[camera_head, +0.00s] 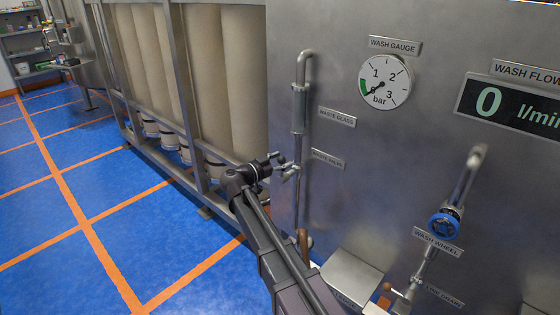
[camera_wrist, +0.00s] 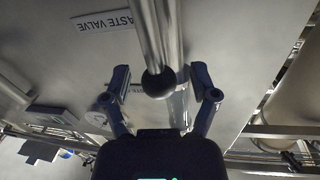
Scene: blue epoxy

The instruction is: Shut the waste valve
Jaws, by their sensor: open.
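The waste valve's label (camera_head: 327,159) is on the steel panel, partly hidden at its left; it also shows in the wrist view (camera_wrist: 103,22). A steel rod (camera_wrist: 152,35) with a dark round knob (camera_wrist: 158,83) at its end shows in the wrist view, and it looks like the valve's lever. My gripper (camera_head: 284,167) is in front of the waste pipe (camera_head: 302,185), left of the label. In the wrist view its fingers are spread, one either side of the knob, with gaps showing. The valve body is hidden or too small to make out in the head view.
The waste glass (camera_head: 298,110) is on the pipe above my gripper. To the right are the wash gauge (camera_head: 385,81), the wash flow display (camera_head: 510,108) and the blue wash wheel (camera_head: 444,224). A steel frame with tall columns (camera_head: 202,80) stands left. The blue floor is clear.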

